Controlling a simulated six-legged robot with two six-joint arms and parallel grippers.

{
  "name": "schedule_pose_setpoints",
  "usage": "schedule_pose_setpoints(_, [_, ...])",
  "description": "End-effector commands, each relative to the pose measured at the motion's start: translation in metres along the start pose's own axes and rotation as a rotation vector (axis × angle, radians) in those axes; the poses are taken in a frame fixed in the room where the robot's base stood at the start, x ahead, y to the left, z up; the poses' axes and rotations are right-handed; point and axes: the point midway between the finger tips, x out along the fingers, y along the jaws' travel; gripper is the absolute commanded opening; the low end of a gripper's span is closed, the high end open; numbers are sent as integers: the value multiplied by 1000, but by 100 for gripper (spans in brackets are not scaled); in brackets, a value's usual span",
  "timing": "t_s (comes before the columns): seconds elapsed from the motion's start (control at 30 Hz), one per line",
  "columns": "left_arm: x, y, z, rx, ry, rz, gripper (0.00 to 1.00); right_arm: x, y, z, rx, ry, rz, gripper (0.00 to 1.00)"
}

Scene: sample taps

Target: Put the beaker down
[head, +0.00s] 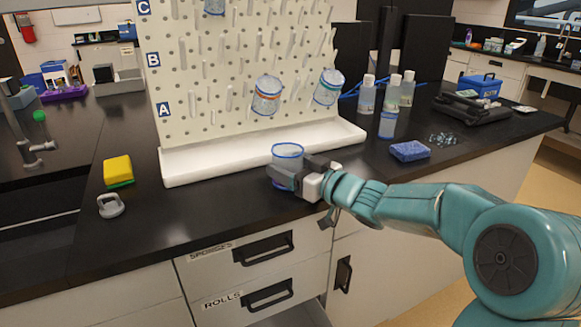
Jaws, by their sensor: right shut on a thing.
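A clear beaker with a blue rim (287,153) is near the front edge of the black counter (235,207), in front of the white drying rack's tray. My right gripper (283,177) is shut around the beaker's lower part, coming from the right. The beaker looks upright. The gripper hides part of its lower body, and I cannot tell whether its base touches the counter. My left gripper is not in view.
A pegboard rack (215,80) holds several beakers above a white tray (200,170). A yellow-green sponge (118,169) and a grey ring-shaped item (111,206) lie left. A blue sponge (410,151), bottles (367,95) and glass bits (443,139) are right.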

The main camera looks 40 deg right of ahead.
Motion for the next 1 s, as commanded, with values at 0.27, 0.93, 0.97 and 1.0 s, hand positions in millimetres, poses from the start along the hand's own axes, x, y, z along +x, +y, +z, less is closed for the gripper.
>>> schedule_pose_setpoints(0.27, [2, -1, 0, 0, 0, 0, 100, 0, 0, 1, 0, 0, 0, 98])
schedule_pose_setpoints(0.93, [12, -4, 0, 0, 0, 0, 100, -93, 2, 0, -3, -1, 7, 98])
schedule_pose_setpoints(0.97, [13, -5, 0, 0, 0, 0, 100, -98, 1, 0, -3, -1, 6, 98])
schedule_pose_setpoints(1.0, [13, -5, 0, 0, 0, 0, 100, -104, 1, 0, -2, -1, 5, 98])
